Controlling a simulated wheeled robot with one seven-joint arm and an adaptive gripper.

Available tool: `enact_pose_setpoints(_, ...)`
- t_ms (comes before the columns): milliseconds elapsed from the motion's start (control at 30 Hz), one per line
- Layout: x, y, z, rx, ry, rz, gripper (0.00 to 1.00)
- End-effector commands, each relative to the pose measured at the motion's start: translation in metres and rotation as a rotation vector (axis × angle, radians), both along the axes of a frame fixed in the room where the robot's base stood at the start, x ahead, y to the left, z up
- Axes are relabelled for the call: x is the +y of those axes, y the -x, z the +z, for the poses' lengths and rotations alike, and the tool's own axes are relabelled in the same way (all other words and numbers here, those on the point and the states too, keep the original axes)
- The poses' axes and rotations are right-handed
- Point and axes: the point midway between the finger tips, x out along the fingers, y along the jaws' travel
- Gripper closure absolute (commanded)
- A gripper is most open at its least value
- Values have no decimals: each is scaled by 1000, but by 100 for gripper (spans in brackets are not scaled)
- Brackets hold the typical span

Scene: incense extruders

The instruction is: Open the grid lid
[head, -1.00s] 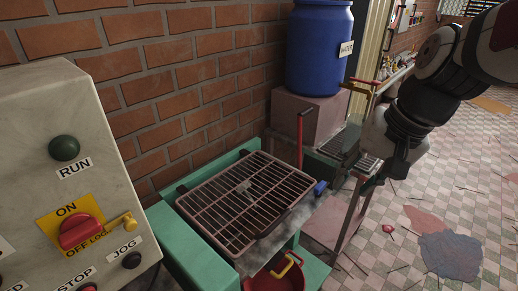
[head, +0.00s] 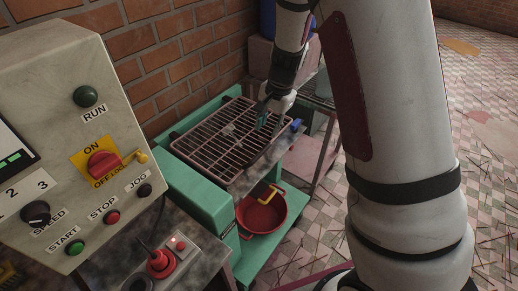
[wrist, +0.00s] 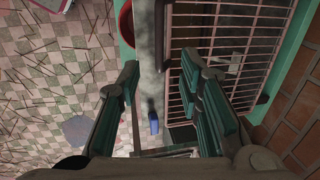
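The grid lid (head: 215,136) is a brown barred rack lying flat on top of the green machine (head: 196,196). In the wrist view the grid lid (wrist: 225,62) fills the upper right, its near side rail running down the middle. My gripper (head: 268,112) is over the lid's right part in the head view. In the wrist view my gripper (wrist: 165,100) is open, with its two green-padded fingers wide apart. The right finger is over the bars and the left one over the floor side. I cannot tell whether either touches the lid.
A control panel (head: 70,140) stands at the left and a brick wall (head: 165,50) behind the machine. A red pot (head: 262,212) with a yellow handle sits below the lid. A blue knob (head: 296,125) is at the machine's right. Tiled floor lies right.

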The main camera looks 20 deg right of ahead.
Motion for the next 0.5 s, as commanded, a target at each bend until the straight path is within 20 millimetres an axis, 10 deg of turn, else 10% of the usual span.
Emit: enact_pose_setpoints(500,10,-13,-95,4,-1,0,67)
